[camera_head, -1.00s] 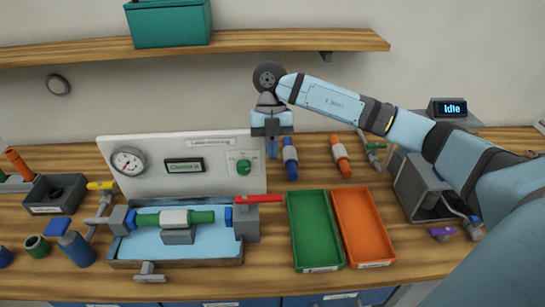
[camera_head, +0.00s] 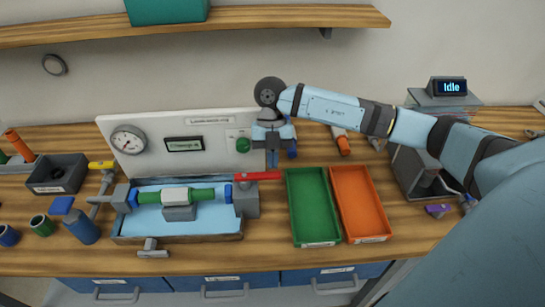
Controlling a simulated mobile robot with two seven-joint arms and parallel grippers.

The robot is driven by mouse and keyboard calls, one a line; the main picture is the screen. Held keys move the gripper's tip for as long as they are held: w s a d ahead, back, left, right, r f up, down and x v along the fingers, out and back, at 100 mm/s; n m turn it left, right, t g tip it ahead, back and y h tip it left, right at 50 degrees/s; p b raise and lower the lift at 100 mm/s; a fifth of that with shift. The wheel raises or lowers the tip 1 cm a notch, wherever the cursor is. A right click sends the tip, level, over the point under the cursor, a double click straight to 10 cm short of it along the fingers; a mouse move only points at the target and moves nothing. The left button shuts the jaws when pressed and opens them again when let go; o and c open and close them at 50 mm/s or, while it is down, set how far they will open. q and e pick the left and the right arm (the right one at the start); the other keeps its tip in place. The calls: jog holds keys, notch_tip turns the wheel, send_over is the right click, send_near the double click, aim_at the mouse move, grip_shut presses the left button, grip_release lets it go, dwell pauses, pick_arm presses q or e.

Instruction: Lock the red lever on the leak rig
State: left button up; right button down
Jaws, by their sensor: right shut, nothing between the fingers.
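The red lever (camera_head: 258,176) lies about level on top of the grey block (camera_head: 245,201) at the right end of the leak rig, pointing right. The leak rig has a blue water tray (camera_head: 150,222), a green pipe with a pale middle (camera_head: 176,195) and a white back panel (camera_head: 160,160) with a gauge, a small display and a green button. My right gripper (camera_head: 272,160) points down, shut and empty, behind and above the lever's right end, in front of the panel's right edge. A gap to the lever seems to show. My left gripper is not in view.
A green tray (camera_head: 312,243) and an orange tray (camera_head: 366,238) stand right of the rig, both empty. A yellow-handled valve (camera_head: 101,165) and a blue bottle (camera_head: 80,228) are at the left. A shelf (camera_head: 260,19) runs above. A display box reads Idle (camera_head: 452,87).

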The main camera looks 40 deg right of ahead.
jog(key=shift+s, duration=0.1)
jog(key=shift+s+m+p, duration=0.2)
jog(key=shift+m+p, duration=0.1)
jog(key=shift+m, duration=0.5)
jog(key=shift+s+m+t+y, duration=0.1)
jog(key=shift+m+t+y, duration=0.2)
